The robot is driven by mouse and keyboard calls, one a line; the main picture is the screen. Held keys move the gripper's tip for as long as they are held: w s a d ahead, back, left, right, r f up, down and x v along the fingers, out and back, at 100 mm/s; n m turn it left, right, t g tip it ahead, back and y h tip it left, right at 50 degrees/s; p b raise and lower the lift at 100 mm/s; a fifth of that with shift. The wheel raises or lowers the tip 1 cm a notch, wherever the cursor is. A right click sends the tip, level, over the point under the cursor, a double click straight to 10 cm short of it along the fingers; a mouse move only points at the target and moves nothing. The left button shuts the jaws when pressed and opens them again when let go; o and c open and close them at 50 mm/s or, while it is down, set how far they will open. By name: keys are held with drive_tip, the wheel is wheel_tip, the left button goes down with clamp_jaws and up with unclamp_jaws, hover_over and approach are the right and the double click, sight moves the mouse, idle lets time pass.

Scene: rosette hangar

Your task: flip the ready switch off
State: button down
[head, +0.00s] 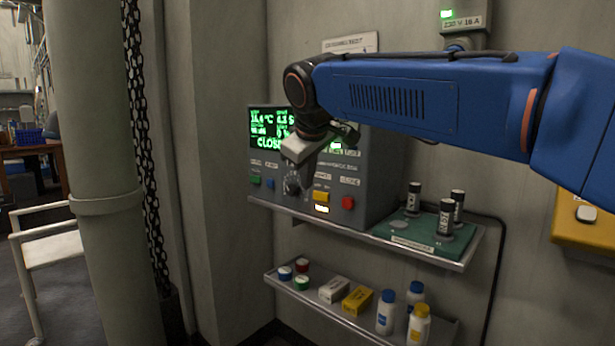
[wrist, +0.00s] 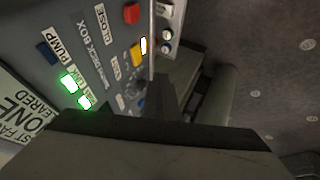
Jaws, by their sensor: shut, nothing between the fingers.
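A grey control box (head: 374,185) stands on the upper shelf. Its green-lit screen (head: 268,128) is at the left, with a row of coloured buttons and small labels below. I cannot pick out which control is the ready switch; the labels are too small or partly covered. My gripper (head: 305,168) is in front of the box's face, hiding part of its middle. In the wrist view, the dark fingers (wrist: 162,92) are shut and empty beside the panel. A yellow button (wrist: 137,53) and a red button (wrist: 131,13) show there, with two green lamps (wrist: 76,91).
A green tray (head: 400,238) with several dark cylinders sits right of the box. The lower shelf (head: 350,318) holds jars, cartons and bottles. A thick column (head: 95,180) and a hanging chain (head: 142,150) stand to the left. A yellow wall box (head: 580,235) is at the right.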

sight(315, 195)
drive_tip(key=shift+w+d+f, duration=0.25)
drive_tip(key=shift+w+f, duration=0.7)
drive_tip(key=shift+w, duration=0.35)
drive_tip(key=shift+w+d+f, duration=0.3)
drive_tip(key=shift+w+f, duration=0.65)
drive_tip(key=shift+w, duration=0.3)
drive_tip(key=shift+w+d+f, duration=0.25)
drive_tip(key=shift+w+f, duration=0.7)
drive_tip(key=shift+w, duration=0.35)
drive_tip(key=shift+w+a+r+m+h, duration=0.1)
drive_tip(key=shift+w+m+h, duration=0.4)
drive_tip(key=shift+m+h, duration=0.5)
drive_tip(key=shift+w, duration=0.1)
